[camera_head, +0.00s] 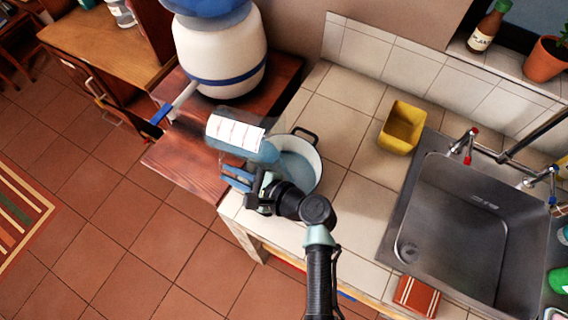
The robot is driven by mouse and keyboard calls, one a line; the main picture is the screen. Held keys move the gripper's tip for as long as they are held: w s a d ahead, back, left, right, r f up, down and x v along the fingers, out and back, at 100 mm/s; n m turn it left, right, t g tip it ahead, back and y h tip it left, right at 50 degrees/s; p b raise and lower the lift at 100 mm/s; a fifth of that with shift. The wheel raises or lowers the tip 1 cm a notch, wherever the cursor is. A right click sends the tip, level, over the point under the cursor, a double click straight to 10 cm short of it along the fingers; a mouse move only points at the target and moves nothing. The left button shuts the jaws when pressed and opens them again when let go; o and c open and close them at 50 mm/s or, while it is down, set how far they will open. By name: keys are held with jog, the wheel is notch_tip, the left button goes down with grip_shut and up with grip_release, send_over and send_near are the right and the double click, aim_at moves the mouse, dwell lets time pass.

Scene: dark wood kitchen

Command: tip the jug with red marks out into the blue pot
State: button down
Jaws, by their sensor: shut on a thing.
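The jug with red marks (233,133) is a see-through bluish vessel with a white panel of red marks. It is held at the left side of the pot and covers part of its rim; its exact tilt and its mouth are hard to make out. The pot (304,170) stands on the tiled counter, with a pale rim, a light blue inside and a dark handle at the back. My gripper (240,180) is shut on the jug from the front. My wrist hides the pot's front edge.
A yellow container (402,127) stands on the counter right of the pot, beside the steel sink (455,225). A large white and blue water dispenser (220,50) stands behind on the dark wood top (190,165). Bare tiles (355,150) lie between pot and sink.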

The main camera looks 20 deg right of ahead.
jog(key=shift+d+r+t+y+b, duration=0.1)
jog(key=shift+r+t+y+b, duration=0.6)
jog(key=shift+b, duration=0.75)
dwell(0.5)
